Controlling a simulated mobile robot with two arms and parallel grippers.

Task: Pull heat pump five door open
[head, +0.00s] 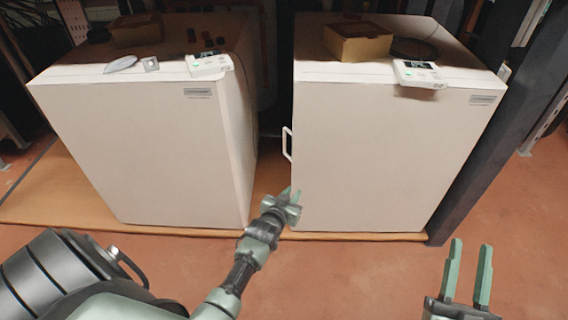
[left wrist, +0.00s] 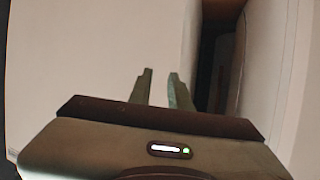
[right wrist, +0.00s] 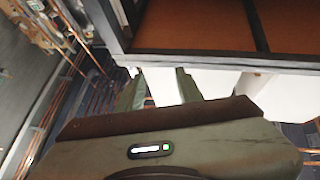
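Two white box-shaped heat pumps stand side by side in the head view, a left one (head: 155,150) and a right one (head: 385,150). I cannot tell which is number five. The right one has a white handle (head: 287,144) on its front's left edge; its door looks shut. My left gripper (head: 292,197) is below this handle, by the lower left edge of the right unit. In the left wrist view its fingers (left wrist: 160,80) are apart and empty, before a pale panel and a dark gap. The handle does not show there. My right gripper (head: 468,262) is open and empty, low at right.
A dark gap (head: 270,120) separates the units. A dark post (head: 500,120) stands close to the right unit's right side. Control panels (head: 420,73) and a cardboard box (head: 357,42) are on top. The orange-brown floor (head: 350,275) in front is clear.

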